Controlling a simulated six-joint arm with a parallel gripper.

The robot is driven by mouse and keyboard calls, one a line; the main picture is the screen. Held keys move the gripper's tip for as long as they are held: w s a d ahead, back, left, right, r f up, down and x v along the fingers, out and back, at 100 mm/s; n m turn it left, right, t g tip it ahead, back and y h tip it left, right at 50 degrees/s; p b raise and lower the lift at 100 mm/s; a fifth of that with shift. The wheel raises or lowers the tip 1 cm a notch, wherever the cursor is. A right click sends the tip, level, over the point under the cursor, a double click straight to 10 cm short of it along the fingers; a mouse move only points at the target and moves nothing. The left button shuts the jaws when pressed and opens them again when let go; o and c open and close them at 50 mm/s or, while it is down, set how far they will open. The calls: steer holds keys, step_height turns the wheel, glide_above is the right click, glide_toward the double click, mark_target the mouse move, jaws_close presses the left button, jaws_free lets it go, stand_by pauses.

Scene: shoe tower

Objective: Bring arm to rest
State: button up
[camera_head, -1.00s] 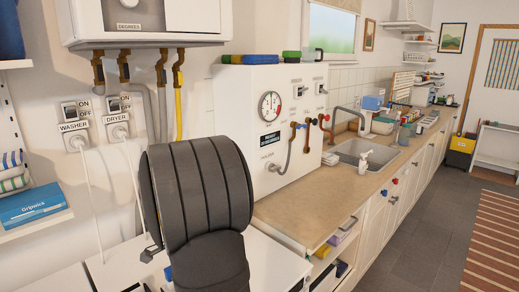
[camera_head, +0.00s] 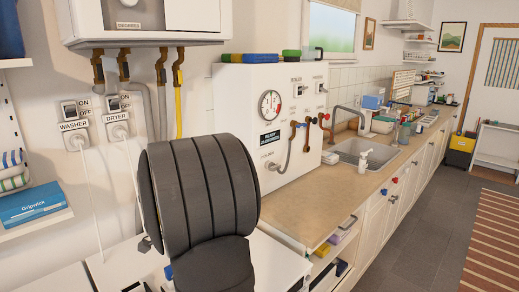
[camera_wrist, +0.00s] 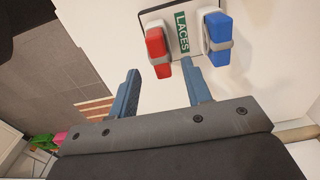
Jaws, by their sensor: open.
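My gripper (camera_wrist: 160,92) shows in the wrist view with its two blue-grey fingers apart and nothing between them. Beyond the fingertips is a pale surface with a plate labelled LACES (camera_wrist: 182,32). A red shoe-like piece (camera_wrist: 157,52) and a blue one (camera_wrist: 217,38) sit on either side of the label, each with a grey band. The red piece is close to the fingertips; I cannot tell whether they touch. In the head view my dark arm covers the lower middle, and the gripper's fingers are hidden behind it.
A wooden counter (camera_head: 300,210) with a sink (camera_head: 362,150) runs to the back right. A white panel with a gauge (camera_head: 270,105) stands behind my arm. Washer and dryer switches (camera_head: 75,122) are on the left wall.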

step_height(320, 180, up, 12)
step_height(320, 180, down, 17)
steer(key=shift+f, duration=0.1)
step_height(320, 180, up, 4)
steer(key=shift+r, duration=0.85)
steer(key=shift+f, duration=0.1)
step_height(320, 180, down, 5)
steer(key=shift+r, duration=0.2)
step_height(320, 180, up, 16)
steer(key=shift+f, duration=0.2)
stand_by(0.8)
